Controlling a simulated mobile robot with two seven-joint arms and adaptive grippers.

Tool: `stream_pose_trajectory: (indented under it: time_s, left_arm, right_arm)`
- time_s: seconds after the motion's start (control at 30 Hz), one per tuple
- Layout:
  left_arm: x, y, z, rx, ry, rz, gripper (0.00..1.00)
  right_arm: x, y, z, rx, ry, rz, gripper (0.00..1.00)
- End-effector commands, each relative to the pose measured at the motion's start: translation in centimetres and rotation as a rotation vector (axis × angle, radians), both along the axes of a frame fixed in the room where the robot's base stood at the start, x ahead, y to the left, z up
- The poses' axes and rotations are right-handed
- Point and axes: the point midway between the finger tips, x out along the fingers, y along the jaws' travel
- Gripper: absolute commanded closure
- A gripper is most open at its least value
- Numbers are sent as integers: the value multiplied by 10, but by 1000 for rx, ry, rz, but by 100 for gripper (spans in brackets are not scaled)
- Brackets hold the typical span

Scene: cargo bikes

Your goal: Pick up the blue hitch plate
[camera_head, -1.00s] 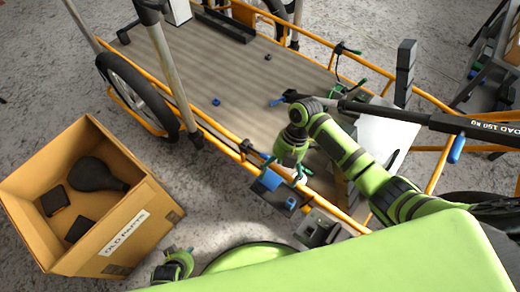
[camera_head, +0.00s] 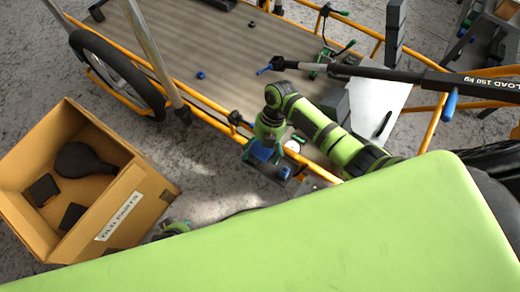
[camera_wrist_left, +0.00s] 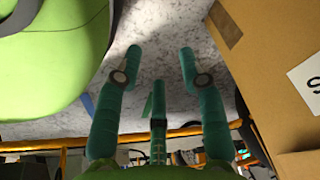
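A blue piece (camera_head: 262,153), which looks like the blue hitch plate, sits on a dark block beside the orange frame rail of the cargo bike in the head view. My right gripper (camera_head: 263,147) points down right at it. The wrist hides most of the fingers, so I cannot tell whether they are open or touch the plate. My left gripper (camera_wrist_left: 160,60) is open and empty over the grey floor in the left wrist view. Only a small part of my left arm shows at the bottom of the head view.
A cardboard box (camera_head: 152,205) with dark old parts stands at the left. The bike's ribbed deck (camera_head: 225,45) lies behind the right gripper, with a small blue knob (camera_head: 201,75) on it. A black tow bar (camera_head: 420,80) crosses at the right.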

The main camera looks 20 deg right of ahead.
Motion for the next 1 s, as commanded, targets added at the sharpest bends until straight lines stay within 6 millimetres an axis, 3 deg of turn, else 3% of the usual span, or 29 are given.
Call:
stream_pose_trajectory:
  time_s: [0.03,0.13,0.17,0.63,0.93,1.0]
  left_arm:
    - [0,0,0,0,0,0,60]
    - [0,0,0,0,0,0,60]
    - [0,0,0,0,0,0,60]
    - [1,0,2,-1,-6,-1,60]
    - [7,3,-3,-3,-59,-10,60]
    - [6,2,-6,-3,-54,-9,60]
  right_arm:
    - [0,0,0,0,0,0,32]
    - [0,0,0,1,1,0,72]
    - [0,0,0,0,1,1,74]
    - [-2,3,6,6,4,5,75]
    - [1,3,48,6,-1,7,75]
    - [18,5,52,6,-3,3,75]
